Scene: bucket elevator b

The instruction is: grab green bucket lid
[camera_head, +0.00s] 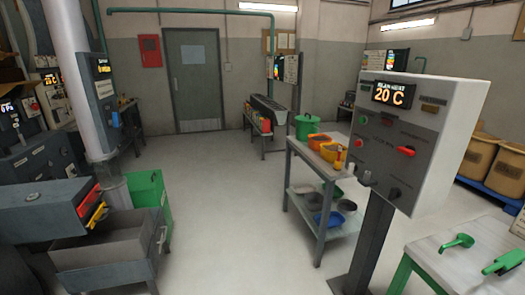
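A green bucket (306,130) stands at the far end of the grey shelf cart, right of the middle. Its top looks covered by a green lid (307,118), but it is too small to tell the lid from the rim surely. Neither of my grippers is in view.
The shelf cart (301,150) holds orange bowls (331,150) and, below, a blue bowl (329,219). A control panel (413,141) on a post blocks the near right. Green scoops (457,243) lie on a white table. The middle floor (220,210) is clear.

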